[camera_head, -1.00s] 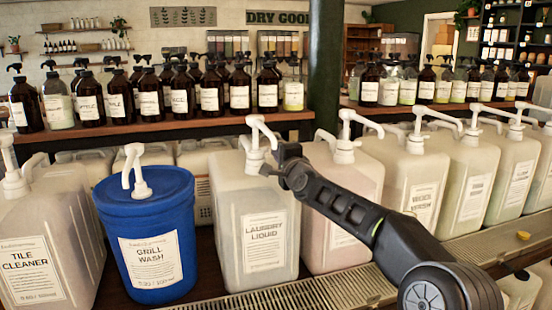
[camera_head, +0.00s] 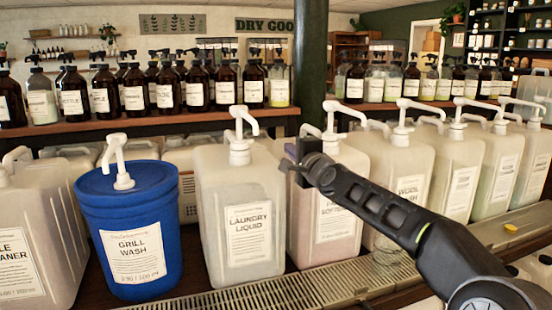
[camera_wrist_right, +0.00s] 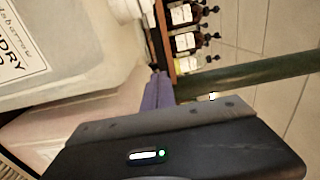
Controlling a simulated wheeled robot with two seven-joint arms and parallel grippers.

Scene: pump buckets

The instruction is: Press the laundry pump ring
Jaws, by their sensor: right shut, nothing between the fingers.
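The laundry liquid jug (camera_head: 238,215) is a large whitish container with a labelled front, standing in the middle of the row in the head view. In the right wrist view, the fingers (camera_wrist_right: 157,92) show beside the laundry jug (camera_wrist_right: 70,40). My left gripper is not in view.
The blue grill wash bucket (camera_head: 130,225) stands left of the laundry jug. The pinkish jug (camera_head: 325,225) is partly behind my right arm. More pump jugs continue right. A metal drip grate (camera_head: 235,297) runs along the front, and brown bottles (camera_head: 195,88) line the shelf behind.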

